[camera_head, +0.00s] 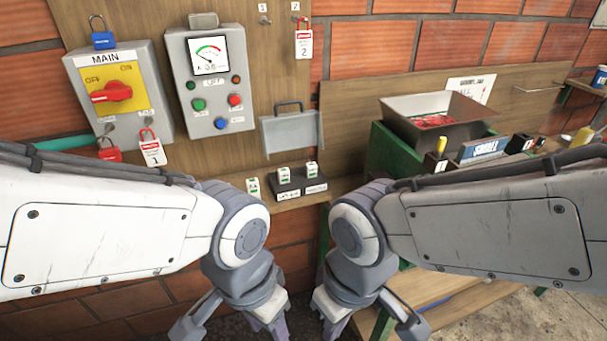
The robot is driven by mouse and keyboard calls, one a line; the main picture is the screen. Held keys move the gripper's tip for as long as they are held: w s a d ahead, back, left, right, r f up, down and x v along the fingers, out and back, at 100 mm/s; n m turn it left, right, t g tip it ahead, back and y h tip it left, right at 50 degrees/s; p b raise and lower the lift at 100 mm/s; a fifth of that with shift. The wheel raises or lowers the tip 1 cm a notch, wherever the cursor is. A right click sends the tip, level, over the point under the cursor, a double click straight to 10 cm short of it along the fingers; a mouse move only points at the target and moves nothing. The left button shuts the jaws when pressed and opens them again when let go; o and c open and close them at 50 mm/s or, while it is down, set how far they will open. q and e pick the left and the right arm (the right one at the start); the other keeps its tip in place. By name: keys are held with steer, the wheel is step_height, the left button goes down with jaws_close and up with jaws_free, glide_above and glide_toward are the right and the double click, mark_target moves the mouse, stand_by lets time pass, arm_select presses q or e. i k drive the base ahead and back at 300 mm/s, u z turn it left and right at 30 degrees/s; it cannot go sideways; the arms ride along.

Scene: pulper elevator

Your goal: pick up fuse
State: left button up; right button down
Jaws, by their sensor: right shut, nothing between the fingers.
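Small white-and-green blocks that look like fuses are on the narrow wooden shelf below the panels. One fuse (253,188) is at the left of a black holder (288,190). Two more, a middle fuse (284,174) and a right fuse (312,169), stand at the holder. My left gripper (273,326) points down at the bottom edge of the view, in front of the shelf; its fingertips are cut off. My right gripper (334,326) hangs beside it, shut and empty. Both are apart from the fuses.
A MAIN switch box (120,108) with a red handle and a meter panel (211,97) with buttons hang on the board. A grey flap (292,134) is above the holder. Padlocks hang nearby.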

mark_target(283, 173)
steer(key=u, duration=0.45)
steer(key=i, duration=0.6)
steer(key=u, duration=0.6)
